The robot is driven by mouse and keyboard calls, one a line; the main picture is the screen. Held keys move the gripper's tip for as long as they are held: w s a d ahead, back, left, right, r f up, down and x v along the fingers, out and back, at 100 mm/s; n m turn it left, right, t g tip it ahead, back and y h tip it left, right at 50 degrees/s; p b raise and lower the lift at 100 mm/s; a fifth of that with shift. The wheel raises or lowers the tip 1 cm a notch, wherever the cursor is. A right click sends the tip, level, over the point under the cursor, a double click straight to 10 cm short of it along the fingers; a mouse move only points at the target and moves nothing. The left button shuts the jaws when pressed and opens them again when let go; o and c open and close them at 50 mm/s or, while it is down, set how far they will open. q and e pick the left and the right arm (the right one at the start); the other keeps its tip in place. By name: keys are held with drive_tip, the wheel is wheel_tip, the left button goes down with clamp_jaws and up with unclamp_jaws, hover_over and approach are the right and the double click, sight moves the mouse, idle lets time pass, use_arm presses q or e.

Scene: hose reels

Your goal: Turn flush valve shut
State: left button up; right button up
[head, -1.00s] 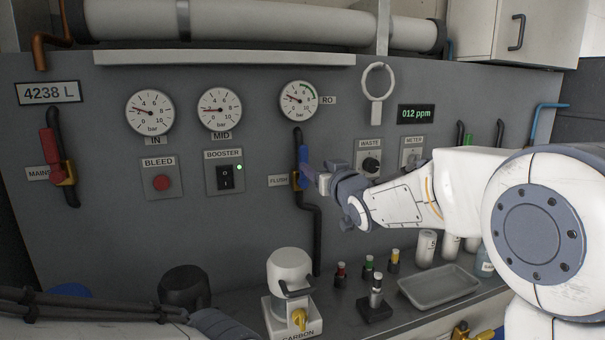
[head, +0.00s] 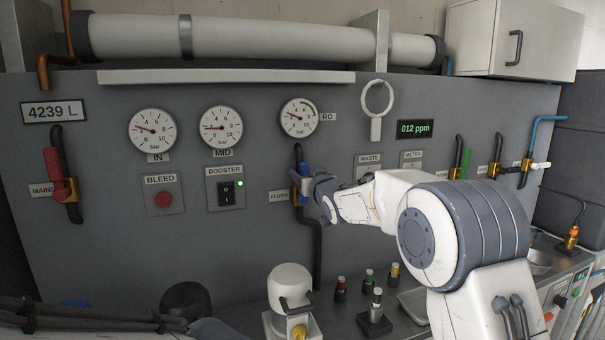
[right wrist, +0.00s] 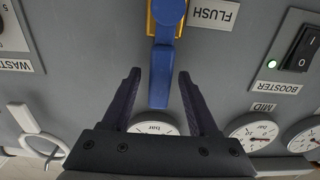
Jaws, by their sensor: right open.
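The flush valve has a blue lever handle (head: 305,187) on a brass body on a black pipe, beside the FLUSH label (head: 279,196). The handle points up, in line with the pipe. In the right wrist view, which is upside down, the blue handle (right wrist: 161,75) hangs from the brass body (right wrist: 166,14). My right gripper (head: 312,186) is at the valve and partly covers it in the head view. In the wrist view its two dark fingers (right wrist: 159,75) are open, one on each side of the handle, with gaps visible. I do not see my left gripper.
The RO gauge (head: 299,118) is above the valve and the booster switch (head: 226,190) is to its left. A white ring (head: 377,100) hangs at upper right. A white carbon housing (head: 291,290) and small vials (head: 341,289) stand on the counter below.

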clamp_jaws()
idle(1.2)
